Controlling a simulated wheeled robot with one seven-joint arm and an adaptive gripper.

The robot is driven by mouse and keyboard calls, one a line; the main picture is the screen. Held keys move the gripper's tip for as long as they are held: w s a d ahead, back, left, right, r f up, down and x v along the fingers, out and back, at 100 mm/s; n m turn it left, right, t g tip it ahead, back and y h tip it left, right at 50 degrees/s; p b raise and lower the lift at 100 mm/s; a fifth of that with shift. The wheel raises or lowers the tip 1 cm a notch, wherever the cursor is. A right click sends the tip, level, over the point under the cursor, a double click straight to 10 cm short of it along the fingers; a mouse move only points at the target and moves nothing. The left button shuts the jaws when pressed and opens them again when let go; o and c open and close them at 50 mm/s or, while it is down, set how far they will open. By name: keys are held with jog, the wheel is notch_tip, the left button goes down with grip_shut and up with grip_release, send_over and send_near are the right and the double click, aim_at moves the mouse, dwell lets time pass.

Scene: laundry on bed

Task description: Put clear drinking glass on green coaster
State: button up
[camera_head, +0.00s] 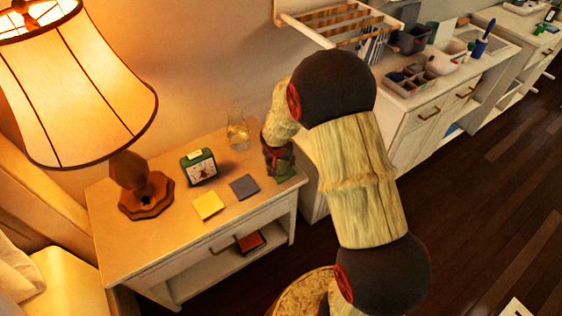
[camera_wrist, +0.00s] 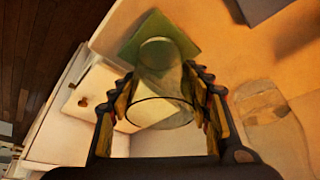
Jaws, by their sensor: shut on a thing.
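My gripper (camera_wrist: 160,90) is shut on a clear drinking glass (camera_wrist: 160,85), whose open rim faces the wrist camera. In the wrist view, the glass's base overlaps the green coaster (camera_wrist: 187,44), which lies near the nightstand's edge. I cannot tell whether the base touches the coaster. In the head view, my gripper (camera_head: 279,160) is over the nightstand's right end and hides most of the held glass. Part of the green coaster (camera_head: 287,178) shows below it. Another clear glass (camera_head: 237,133) stands to the left and also shows in the wrist view (camera_wrist: 263,102).
On the nightstand (camera_head: 150,240) are a grey coaster (camera_head: 244,187), a yellow coaster (camera_head: 208,205), a green alarm clock (camera_head: 199,167) and a large lamp (camera_head: 80,85). A counter with bins (camera_head: 415,80) stands behind at right. The nightstand's front middle is clear.

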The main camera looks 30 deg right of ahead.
jog(key=o, duration=1.3)
jog(key=s+a+r+n+p, duration=0.1)
jog(key=s+a+r+p, duration=0.15)
jog(key=r, duration=0.75)
jog(key=s+a+r+p, duration=0.2)
jog(key=s+r, duration=0.2)
jog(key=r, duration=0.5)
jog(key=s+a+r+n+y, duration=0.1)
jog(key=s+a+r+n, duration=0.1)
jog(key=s+a+r, duration=0.2)
jog(key=s+a+r+n+t+y, duration=0.1)
jog(key=s+a+r+n, duration=0.1)
jog(key=s+a+r, duration=0.2)
jog(key=s+a+r+n+t+y, duration=0.1)
jog(key=s+a+r+n, duration=0.2)
jog(key=s+r, duration=0.5)
jog(key=shift+s+a+r, duration=0.1)
jog(key=shift+s+a, duration=0.05)
jog(key=shift+s, duration=0.75)
jog(key=shift+s+a+r, duration=0.1)
jog(key=shift+s+a, duration=0.1)
jog(key=shift+s, duration=0.65)
jog(key=shift+s+a+r, duration=0.1)
jog(key=shift+s+a, duration=0.05)
jog(key=shift+s, duration=0.75)
